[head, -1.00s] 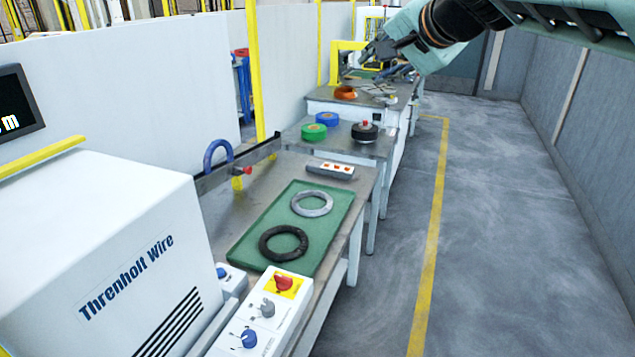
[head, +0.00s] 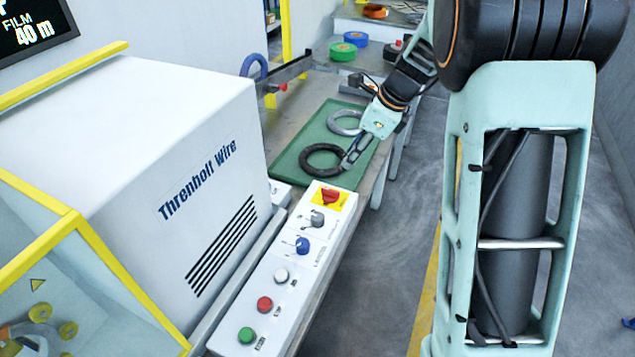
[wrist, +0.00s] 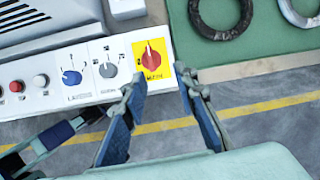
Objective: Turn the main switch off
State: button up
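The main switch is a red rotary knob (head: 330,195) on a yellow plate, at the far end of a white control panel (head: 285,262). It also shows in the wrist view, a red knob (wrist: 151,57) on its yellow plate (wrist: 166,72). My gripper (head: 347,164) is beyond the panel's far end in the head view, in front of the black coil. In the wrist view my gripper (wrist: 159,82) is open and empty. Its two blue-padded fingers point toward the switch, apart from it. The small lettering around the knob is not readable.
The panel also carries a grey knob (head: 317,219), a blue knob (head: 302,245), and white, red (head: 264,304) and green (head: 246,335) buttons. A black coil (head: 322,161) and a grey coil (head: 346,123) lie on a green mat (head: 290,164). The white machine housing (head: 165,170) stands left.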

aim_at(331, 190)
jog(key=shift+m+g, duration=0.3)
jog(key=shift+m, duration=0.1)
jog(key=x, duration=0.4)
jog(key=s+x, duration=0.1)
jog(key=x, duration=0.7)
jog(key=shift+s+a+f+b, duration=0.15)
jog(key=shift+s+f+b, duration=0.1)
jog(key=shift+f+b, duration=0.1)
jog(key=shift+c, duration=0.3)
grip_shut()
